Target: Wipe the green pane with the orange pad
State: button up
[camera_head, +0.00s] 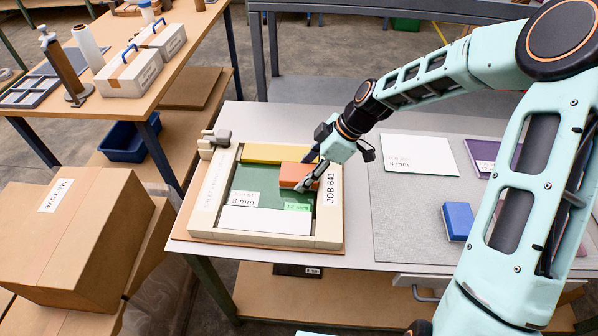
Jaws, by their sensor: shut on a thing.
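The green pane (263,196) lies inside a pale frame (202,196) marked JOB 641, on a board on the table. Labels reading 8 mm and 12 mm show on or beside it. The orange pad (292,171) is over the pane's upper right part, near the frame's right side. My gripper (310,177) is shut on the orange pad, reaching down from the upper right. Whether the pad touches the pane cannot be told. The gripper and pad hide part of the pane.
A yellow strip (270,153) and a white strip (264,220) lie inside the frame. A clamp (215,140) sits at its upper left corner. On the grey mat (400,215) are a white pane (419,154), a purple pane (484,152) and a blue block (458,221).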

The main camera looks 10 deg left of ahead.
aim_at(292, 171)
jog(key=shift+w+d+f, duration=0.2)
jog(key=shift+d, duration=0.4)
jog(key=shift+s+a+b, duration=0.2)
jog(key=shift+a+b, duration=0.5)
jog(key=shift+a, duration=1.25)
jog(key=shift+r, duration=0.1)
jog(key=shift+a+r+p, duration=0.15)
jog(key=shift+r+p, duration=1.75)
jog(key=shift+r, duration=1.05)
jog(key=shift+r+p, duration=1)
jog(key=shift+r, duration=0.5)
